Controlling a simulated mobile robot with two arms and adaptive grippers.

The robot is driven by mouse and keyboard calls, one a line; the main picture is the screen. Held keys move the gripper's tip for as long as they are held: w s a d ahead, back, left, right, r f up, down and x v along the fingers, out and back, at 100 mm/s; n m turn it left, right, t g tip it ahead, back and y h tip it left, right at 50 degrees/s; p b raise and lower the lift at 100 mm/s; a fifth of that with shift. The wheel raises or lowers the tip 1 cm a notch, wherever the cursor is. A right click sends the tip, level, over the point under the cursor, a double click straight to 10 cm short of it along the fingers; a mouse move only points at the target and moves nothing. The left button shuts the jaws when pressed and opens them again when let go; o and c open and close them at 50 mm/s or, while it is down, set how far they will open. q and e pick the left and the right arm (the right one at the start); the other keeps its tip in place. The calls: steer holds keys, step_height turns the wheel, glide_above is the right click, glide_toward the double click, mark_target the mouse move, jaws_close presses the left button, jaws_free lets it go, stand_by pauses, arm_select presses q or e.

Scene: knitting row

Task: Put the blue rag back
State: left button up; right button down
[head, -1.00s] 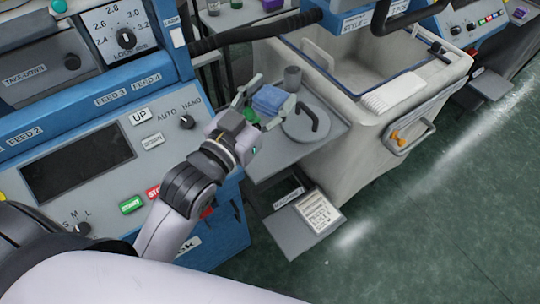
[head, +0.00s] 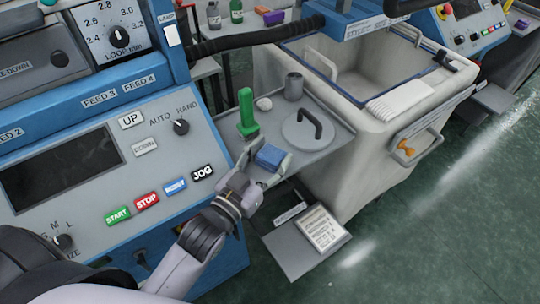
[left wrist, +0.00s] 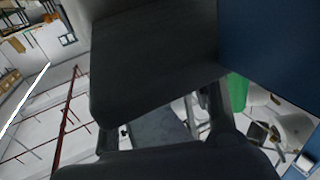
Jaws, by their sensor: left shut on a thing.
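The blue rag (head: 270,157) is a small folded block in the middle of the head view. My left gripper (head: 264,166) is shut on it, at the front left edge of the grey side shelf (head: 338,136). I cannot tell whether the rag touches the shelf. In the left wrist view dark finger parts (left wrist: 155,55) fill the middle, and a large blue surface at the right may be the rag. My right gripper is not in view.
The shelf holds a green upright object (head: 247,115), a small white ball (head: 264,104), a grey cup (head: 294,86) and a round lid with a black handle (head: 307,131). A large bin (head: 345,175) stands to the right. A lower plate (head: 292,255) carries a card (head: 321,229).

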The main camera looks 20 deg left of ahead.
arm_select(q)
steer(key=shift+f, duration=0.2)
steer(key=o, duration=1.3)
steer(key=shift+r, duration=0.1)
steer(key=shift+b+v, duration=1)
steer(key=shift+v, duration=5)
